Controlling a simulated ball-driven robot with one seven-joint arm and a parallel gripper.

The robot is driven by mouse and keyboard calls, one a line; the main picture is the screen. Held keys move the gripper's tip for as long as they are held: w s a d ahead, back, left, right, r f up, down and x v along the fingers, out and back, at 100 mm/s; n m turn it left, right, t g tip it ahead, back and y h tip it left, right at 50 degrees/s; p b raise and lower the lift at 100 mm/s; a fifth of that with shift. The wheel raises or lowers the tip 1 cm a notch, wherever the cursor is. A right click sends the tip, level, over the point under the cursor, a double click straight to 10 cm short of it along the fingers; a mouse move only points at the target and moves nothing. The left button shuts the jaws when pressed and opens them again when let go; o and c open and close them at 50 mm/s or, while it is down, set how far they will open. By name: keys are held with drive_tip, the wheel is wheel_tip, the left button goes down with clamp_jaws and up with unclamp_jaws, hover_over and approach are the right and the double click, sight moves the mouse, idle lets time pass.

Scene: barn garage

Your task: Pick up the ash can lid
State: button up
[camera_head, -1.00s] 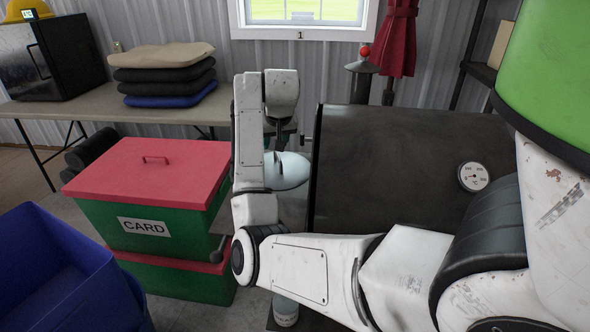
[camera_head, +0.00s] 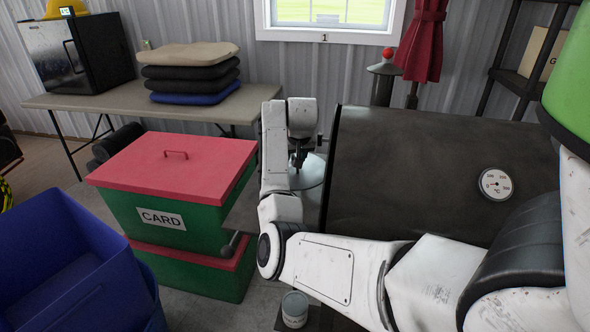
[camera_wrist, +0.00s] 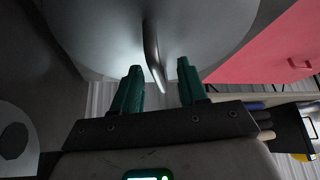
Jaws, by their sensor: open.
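The ash can lid (camera_head: 314,174) is a pale grey, round, slightly shiny disc beside the dark grill-like box. My arm partly hides it in the head view. In the wrist view the lid (camera_wrist: 100,35) fills the top middle, with a bent metal bar handle (camera_wrist: 153,58) standing out from it. My gripper (camera_wrist: 160,84) is open, its two green fingers apart, with the handle's end showing in the gap between them. The handle looks untouched. In the head view my gripper (camera_head: 298,160) hangs over the lid, mostly hidden by the wrist.
A dark box with a dial (camera_head: 430,165) stands close right of the lid. Green crates with a red lid (camera_head: 200,160) stand close left. A blue bin (camera_head: 75,265) is at front left, a small tin (camera_head: 294,309) on the floor. A table (camera_head: 110,100) stands behind.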

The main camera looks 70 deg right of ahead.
drive_tip(key=shift+d+f, duration=0.25)
drive_tip(key=shift+f, duration=0.15)
drive_tip(key=shift+w, duration=0.1)
clamp_jaws()
